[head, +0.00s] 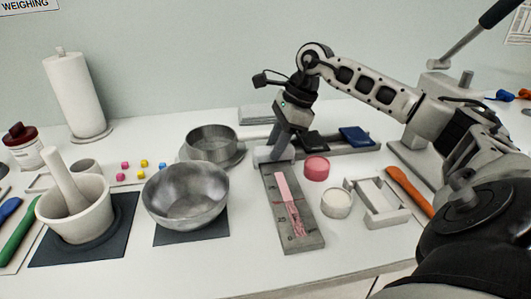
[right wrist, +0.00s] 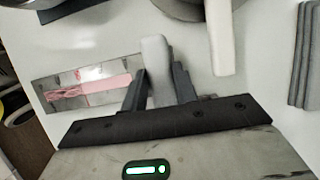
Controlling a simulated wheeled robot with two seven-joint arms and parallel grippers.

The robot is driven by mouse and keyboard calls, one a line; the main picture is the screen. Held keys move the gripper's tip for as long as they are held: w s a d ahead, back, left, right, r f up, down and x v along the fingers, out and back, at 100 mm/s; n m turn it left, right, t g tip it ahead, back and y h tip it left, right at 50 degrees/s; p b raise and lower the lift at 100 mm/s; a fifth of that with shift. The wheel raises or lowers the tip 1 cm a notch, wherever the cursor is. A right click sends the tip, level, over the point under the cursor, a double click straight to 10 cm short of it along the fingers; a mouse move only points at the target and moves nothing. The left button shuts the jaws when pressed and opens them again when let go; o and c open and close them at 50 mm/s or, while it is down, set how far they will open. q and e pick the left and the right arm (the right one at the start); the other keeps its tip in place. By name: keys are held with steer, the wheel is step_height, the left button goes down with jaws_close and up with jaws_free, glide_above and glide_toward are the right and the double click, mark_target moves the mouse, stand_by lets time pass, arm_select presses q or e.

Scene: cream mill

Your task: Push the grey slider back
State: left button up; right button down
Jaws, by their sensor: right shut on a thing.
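The long grey gauge block (head: 312,241) lies on the white table with a pink strip (head: 283,188) in its channel and number marks beside it. The grey slider (head: 264,154) is at the block's far end. My right gripper (head: 279,148) comes down from above at that end, shut on the slider. In the right wrist view the slider (right wrist: 155,69) shows as a pale grey piece between the dark fingers (right wrist: 160,88), with the pink strip (right wrist: 100,88) to its left. My left gripper is not in view.
A pink pot (head: 316,168) and a white pot (head: 336,204) stand close right of the block, with a pale frame (head: 377,205) beyond. A steel bowl (head: 186,195) stands to the left. A metal pan (head: 212,144) stands behind the bowl.

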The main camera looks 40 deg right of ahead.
steer(key=shift+w+d+r, duration=0.15)
steer(key=c, duration=1.1)
jaws_free()
steer(key=p+v, duration=0.2)
steer(key=v, duration=1.3)
steer(key=shift+d+r, duration=0.25)
steer(key=shift+r, duration=0.1)
